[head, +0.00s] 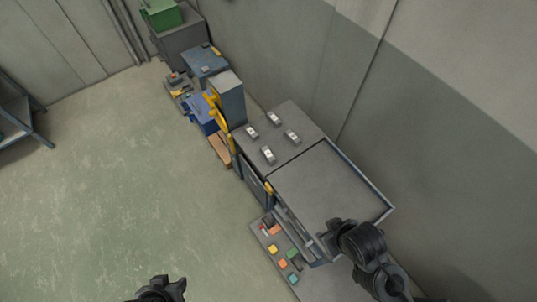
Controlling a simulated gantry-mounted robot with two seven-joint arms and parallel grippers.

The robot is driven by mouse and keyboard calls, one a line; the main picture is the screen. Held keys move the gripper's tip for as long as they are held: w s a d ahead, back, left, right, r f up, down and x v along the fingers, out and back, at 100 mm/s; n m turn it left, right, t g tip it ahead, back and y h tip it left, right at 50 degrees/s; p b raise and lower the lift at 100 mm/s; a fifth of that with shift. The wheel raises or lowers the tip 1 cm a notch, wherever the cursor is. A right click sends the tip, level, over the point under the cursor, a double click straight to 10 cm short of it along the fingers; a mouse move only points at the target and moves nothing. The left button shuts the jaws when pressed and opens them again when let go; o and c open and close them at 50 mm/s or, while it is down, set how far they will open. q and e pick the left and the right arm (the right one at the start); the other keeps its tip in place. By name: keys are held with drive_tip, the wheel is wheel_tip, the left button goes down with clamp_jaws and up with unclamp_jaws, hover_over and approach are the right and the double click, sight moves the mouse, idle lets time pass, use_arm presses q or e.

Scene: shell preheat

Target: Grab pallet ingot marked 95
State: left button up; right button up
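Several small silvery ingots lie apart on a grey top (288,110) in the middle of the head view: a left one (251,132), a back one (273,118), a right one (291,137) and a front one (268,155). Each has a pale patch on top; the markings are too small to read, so I cannot tell which is 95. My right gripper (327,236) is over the front edge of the grey tray, well away from the ingots. My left gripper (164,288) is at the bottom edge, over the floor. Neither gripper's finger opening can be made out.
An empty grey tray (330,185) with a raised rim adjoins the ingot top. A lower shelf (278,246) holds several coloured blocks. A tall grey-blue unit with yellow parts (226,98) stands behind. Blue boxes (204,60) and a green crate (162,14) are farther back.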

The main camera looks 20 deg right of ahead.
idle(0.5)
use_arm(q)
drive_tip(key=o, duration=0.6)
drive_tip(key=shift+o, duration=0.2)
